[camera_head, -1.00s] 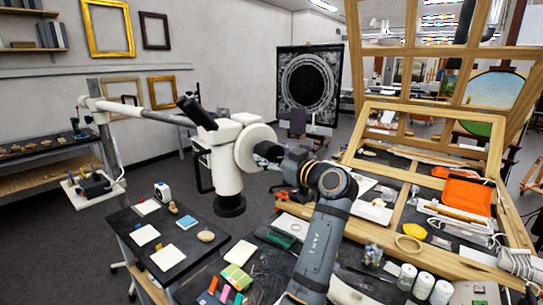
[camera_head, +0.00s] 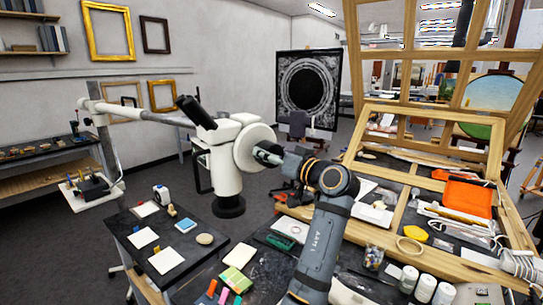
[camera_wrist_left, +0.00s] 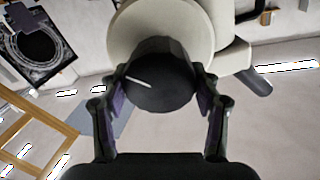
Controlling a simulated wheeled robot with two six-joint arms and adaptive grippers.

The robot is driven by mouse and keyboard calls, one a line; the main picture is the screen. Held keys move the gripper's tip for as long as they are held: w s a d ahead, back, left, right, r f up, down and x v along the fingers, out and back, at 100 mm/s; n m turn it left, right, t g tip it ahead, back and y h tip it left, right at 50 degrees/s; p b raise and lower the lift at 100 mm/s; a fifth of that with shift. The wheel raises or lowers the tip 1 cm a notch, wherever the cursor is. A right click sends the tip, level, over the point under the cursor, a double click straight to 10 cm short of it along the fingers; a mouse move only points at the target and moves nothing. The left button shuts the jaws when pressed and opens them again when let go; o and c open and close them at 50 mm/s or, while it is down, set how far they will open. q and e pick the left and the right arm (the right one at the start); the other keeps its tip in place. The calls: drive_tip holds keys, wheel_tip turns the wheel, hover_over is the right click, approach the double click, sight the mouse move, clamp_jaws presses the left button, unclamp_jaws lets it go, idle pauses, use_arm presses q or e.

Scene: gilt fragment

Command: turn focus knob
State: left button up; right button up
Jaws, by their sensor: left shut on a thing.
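A white microscope (camera_head: 225,165) hangs from a grey boom arm, with a large pale round disc (camera_head: 246,142) on its right side. The focus knob (camera_wrist_left: 165,88) is black and round, with a short white line on its face; it sits in front of the pale disc in the left wrist view. My left gripper (camera_wrist_left: 158,80) has one finger on each side of the knob and is shut on it. In the head view, my left gripper (camera_head: 265,155) reaches the disc from the right, and the knob is largely hidden there. My right gripper is not in view.
A black side table (camera_head: 185,255) with cards and small blocks stands below the microscope. A wooden frame (camera_head: 400,240) and a cluttered bench with jars (camera_head: 425,285) lie right of my arm. A dark ornate panel (camera_head: 308,90) stands behind.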

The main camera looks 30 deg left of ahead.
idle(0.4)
use_arm(q)
drive_tip(key=o, duration=1.2)
drive_tip(key=shift+c, duration=0.2)
drive_tip(key=shift+r, duration=0.1)
wheel_tip(320, 180, up, 10)
drive_tip(key=shift+f, duration=0.1)
drive_tip(key=shift+f, duration=0.1)
idle(0.4)
